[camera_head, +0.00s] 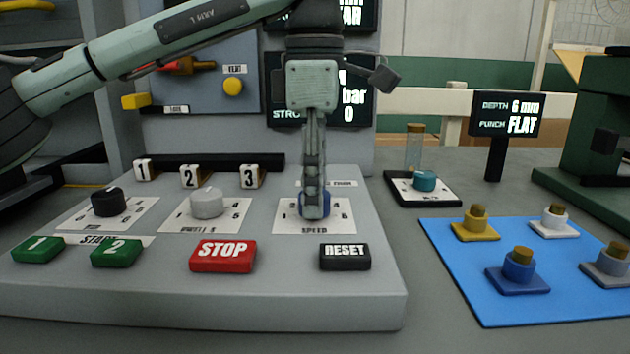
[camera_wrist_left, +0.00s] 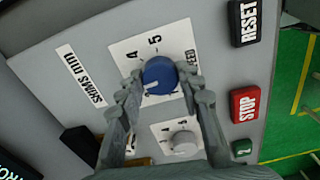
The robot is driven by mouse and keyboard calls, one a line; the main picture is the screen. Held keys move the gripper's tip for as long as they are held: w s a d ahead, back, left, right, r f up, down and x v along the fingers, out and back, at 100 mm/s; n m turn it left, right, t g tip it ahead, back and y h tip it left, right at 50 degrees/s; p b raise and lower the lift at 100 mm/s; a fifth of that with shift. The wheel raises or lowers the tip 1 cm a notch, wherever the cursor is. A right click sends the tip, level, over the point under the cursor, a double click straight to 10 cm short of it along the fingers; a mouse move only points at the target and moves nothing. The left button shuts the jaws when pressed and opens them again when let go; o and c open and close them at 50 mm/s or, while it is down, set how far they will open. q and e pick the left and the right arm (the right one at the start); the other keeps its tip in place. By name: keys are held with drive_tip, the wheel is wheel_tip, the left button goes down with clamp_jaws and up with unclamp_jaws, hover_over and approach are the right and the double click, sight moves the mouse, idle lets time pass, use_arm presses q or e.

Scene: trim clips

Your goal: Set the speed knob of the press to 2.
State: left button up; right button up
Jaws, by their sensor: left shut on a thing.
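The blue speed knob (camera_head: 326,204) sits on a white dial plate marked SPEED (camera_head: 287,222) at the right of the grey sloped panel. My left gripper (camera_head: 314,208) points straight down over it and hides most of it in the head view. In the left wrist view the blue knob (camera_wrist_left: 158,74) lies between the two fingertips (camera_wrist_left: 160,82), which are shut on it. A white mark shows on its lower left part. The numerals 4 and 5 can be read on the plate there; others are hidden by the fingers. My right gripper is not in view.
A grey knob (camera_head: 207,203) and a black knob (camera_head: 109,202) are left of the speed dial. STOP (camera_head: 223,256), RESET (camera_head: 345,257) and green buttons (camera_head: 38,250) line the front. A blue mat (camera_head: 455,270) with several punches lies right.

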use_arm(q)
drive_tip(key=n, duration=0.4)
drive_tip(key=shift+n, duration=2.3)
drive_tip(key=o, duration=1.2)
drive_tip(key=shift+c, duration=0.2)
drive_tip(key=shift+r, duration=0.1)
wheel_tip(320, 180, up, 12)
